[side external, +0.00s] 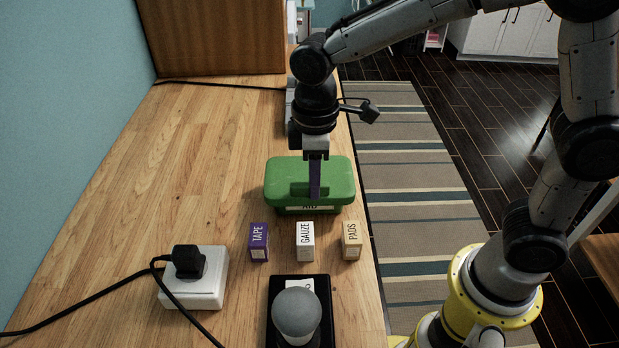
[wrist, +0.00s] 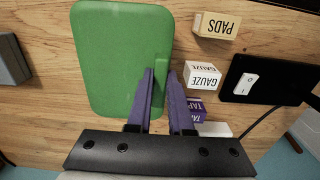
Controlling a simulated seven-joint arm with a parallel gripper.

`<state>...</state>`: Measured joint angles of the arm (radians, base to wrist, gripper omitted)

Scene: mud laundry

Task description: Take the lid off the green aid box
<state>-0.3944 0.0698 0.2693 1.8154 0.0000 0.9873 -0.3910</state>
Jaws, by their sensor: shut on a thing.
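The green aid box (side external: 284,209) stands on the wooden worktop with its green lid (side external: 283,172) over it. In the wrist view, the lid (wrist: 118,55) fills the upper left. My gripper's fingers (wrist: 163,72) are a little apart at the lid's edge, one over the green and one just outside it. The exact grip point is hidden. I cannot tell whether the lid is raised from the box.
The purple TAPE box (side external: 258,241), white GAUZE box (side external: 305,241) and PADS box (side external: 352,240) stand in a row before the aid box. A dark switch plate with a grey knob (side external: 297,313) and a white socket block (side external: 194,290) with a cable are nearer.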

